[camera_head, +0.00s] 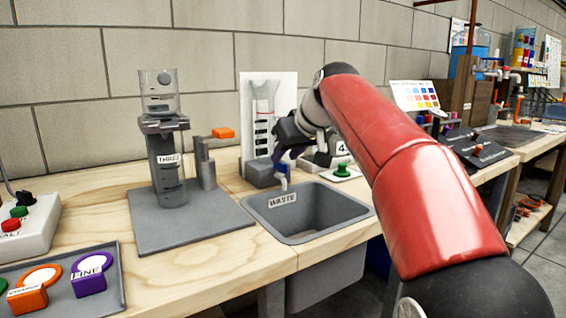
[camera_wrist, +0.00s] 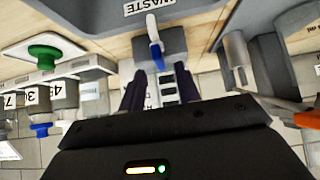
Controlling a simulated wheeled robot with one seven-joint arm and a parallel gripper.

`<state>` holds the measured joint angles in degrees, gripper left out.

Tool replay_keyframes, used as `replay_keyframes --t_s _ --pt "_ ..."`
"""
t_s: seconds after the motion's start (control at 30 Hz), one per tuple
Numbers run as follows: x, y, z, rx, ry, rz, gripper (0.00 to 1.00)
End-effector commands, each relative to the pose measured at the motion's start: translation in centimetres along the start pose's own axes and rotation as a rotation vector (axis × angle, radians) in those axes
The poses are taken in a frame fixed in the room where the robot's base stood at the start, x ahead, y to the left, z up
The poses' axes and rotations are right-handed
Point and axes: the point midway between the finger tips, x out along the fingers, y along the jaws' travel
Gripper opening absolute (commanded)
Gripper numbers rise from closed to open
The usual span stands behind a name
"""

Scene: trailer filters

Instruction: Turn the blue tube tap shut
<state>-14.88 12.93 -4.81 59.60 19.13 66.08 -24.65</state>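The blue tube tap (camera_head: 281,169) is on the front of a grey block (camera_head: 259,174) behind the waste sink. In the wrist view the blue tap (camera_wrist: 154,30) has a white part at one end and sits just beyond my fingertips. My gripper (camera_head: 284,157) is close above and behind the tap. In the wrist view my gripper (camera_wrist: 160,72) has its two dark purple fingers apart, with a labelled clear tube (camera_wrist: 167,88) showing between them. I cannot tell whether a finger touches the tap. My gripper hides part of the tube in the head view.
The grey waste sink (camera_head: 330,236) is in front of the tap. A tall stand (camera_head: 165,125) with an orange-handled post (camera_head: 207,160) is to the left. A green knob (camera_head: 342,170) is close on the right. Another blue part (camera_wrist: 41,130) hangs at left in the wrist view.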

Motion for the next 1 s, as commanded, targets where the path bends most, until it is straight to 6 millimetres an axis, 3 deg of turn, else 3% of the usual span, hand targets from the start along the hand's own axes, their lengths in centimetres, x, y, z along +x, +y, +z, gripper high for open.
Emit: replay_keyframes --t_s 0.2,0.53,0.8,1.0 --pt "2.6 0.0 0.1 0.000 -0.001 0.000 0.33" --pt "3.0 0.0 0.0 0.000 0.000 0.001 0.33" --pt "3.0 0.0 0.0 0.000 0.000 0.001 0.00" --pt "3.0 0.0 0.0 0.002 0.000 0.002 0.00"
